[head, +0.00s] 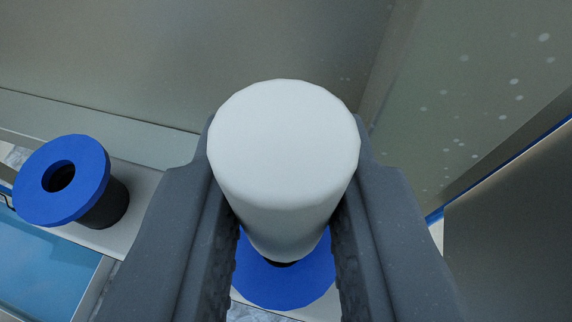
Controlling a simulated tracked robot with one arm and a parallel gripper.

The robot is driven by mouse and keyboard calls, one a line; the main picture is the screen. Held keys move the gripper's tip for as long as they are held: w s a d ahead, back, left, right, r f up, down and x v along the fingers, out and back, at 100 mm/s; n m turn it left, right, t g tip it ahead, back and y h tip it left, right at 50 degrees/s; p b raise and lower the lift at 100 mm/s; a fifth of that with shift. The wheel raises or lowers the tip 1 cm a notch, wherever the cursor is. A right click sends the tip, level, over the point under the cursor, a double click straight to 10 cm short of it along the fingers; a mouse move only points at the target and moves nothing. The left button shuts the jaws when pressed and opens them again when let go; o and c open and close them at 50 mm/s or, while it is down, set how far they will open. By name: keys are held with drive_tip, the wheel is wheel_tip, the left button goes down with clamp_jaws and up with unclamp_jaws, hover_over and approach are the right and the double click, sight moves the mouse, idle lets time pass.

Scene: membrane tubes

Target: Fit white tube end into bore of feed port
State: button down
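My gripper (284,205) is shut on a white tube (283,140), with one dark grey finger against each side. The tube's rounded near end faces the camera, and its body points away and down between the fingers. Beyond its far end is a blue ring-shaped flange (285,285), partly hidden by the tube and fingers. A small dark patch shows where the tube meets the flange. I cannot tell whether the tube end is in a bore there or just above it. Another blue flange (92,178) with an open dark bore sits at the left on a black cylindrical body.
A grey metal wall (180,50) stands behind, and a speckled, greenish panel (480,90) rises at the right. A dark panel (515,230) is close at the lower right. A light ledge (140,195) carries the left port, with a blue surface (40,270) below.

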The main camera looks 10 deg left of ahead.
drive_tip(key=shift+f+b, duration=0.55)
drive_tip(key=shift+f, duration=0.4)
drive_tip(key=c, duration=1.2)
unclamp_jaws()
drive_tip(key=shift+a, duration=0.1)
drive_tip(key=shift+s+r, duration=0.1)
drive_tip(key=shift+s+r, duration=0.2)
drive_tip(key=shift+s, duration=0.1)
drive_tip(key=b+v, duration=0.1)
drive_tip(key=v, duration=1.2)
drive_tip(key=shift+f, duration=0.2)
